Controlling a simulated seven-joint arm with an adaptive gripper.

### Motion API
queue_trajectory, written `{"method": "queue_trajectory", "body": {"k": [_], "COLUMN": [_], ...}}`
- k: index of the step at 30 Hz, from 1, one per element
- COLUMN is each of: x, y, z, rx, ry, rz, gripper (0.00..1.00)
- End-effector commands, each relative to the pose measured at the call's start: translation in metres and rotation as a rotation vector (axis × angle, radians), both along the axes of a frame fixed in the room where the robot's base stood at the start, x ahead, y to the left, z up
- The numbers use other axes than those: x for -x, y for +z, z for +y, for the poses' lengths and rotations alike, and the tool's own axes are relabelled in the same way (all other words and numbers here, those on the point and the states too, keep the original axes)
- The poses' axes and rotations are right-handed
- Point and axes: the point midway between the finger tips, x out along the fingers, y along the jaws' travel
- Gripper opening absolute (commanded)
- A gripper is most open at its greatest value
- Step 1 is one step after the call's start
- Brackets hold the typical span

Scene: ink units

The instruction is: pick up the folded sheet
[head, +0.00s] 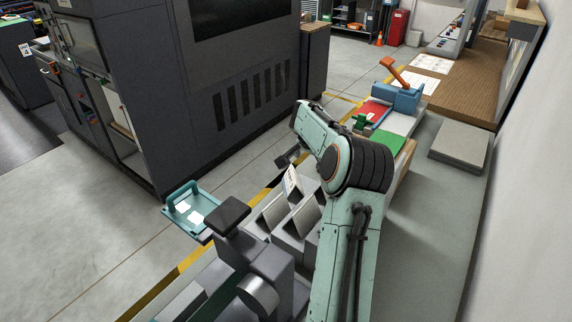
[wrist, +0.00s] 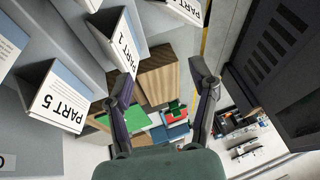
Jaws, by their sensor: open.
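Several folded sheets stand like tents in the wrist view. One reads "PART 5" (wrist: 60,98) at the left, another "PART 1" (wrist: 118,38) at upper left, and a partly cut-off one (wrist: 188,8) is at the top edge. In the head view, a printed sheet (head: 291,181) stands close by my gripper, and grey tent shapes (head: 270,213) stand in front of it. I cannot tell which sheet the task means. My gripper (wrist: 162,70) is open, with nothing between its fingers.
A large dark machine (head: 240,100) stands left of the bench. A teal tray (head: 192,208) with white pieces sits at the bench's left edge. A green mat (head: 386,142), a red item (head: 374,110) and a blue device with an orange lever (head: 397,97) lie beyond my arm.

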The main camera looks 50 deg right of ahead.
Motion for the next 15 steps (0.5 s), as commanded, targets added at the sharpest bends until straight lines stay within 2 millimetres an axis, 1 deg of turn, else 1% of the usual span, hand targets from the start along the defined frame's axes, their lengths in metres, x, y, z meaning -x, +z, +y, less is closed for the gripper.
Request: {"method": "queue_trajectory", "body": {"k": [1, 3, 5, 8, 15], "x": [0.021, 0.042, 0.052, 0.055, 0.047], "y": [-0.017, -0.027, -0.029, -0.037, -0.073], "z": [-0.010, -0.020, -0.025, -0.031, -0.044], "rx": [-0.033, -0.050, -0.053, -0.052, -0.053], "ry": [-0.042, -0.084, -0.104, -0.112, -0.109], "rz": [0.007, 0.012, 0.012, 0.013, 0.014], "gripper": [0.59, 0.59, 0.59, 0.59, 0.59]}}
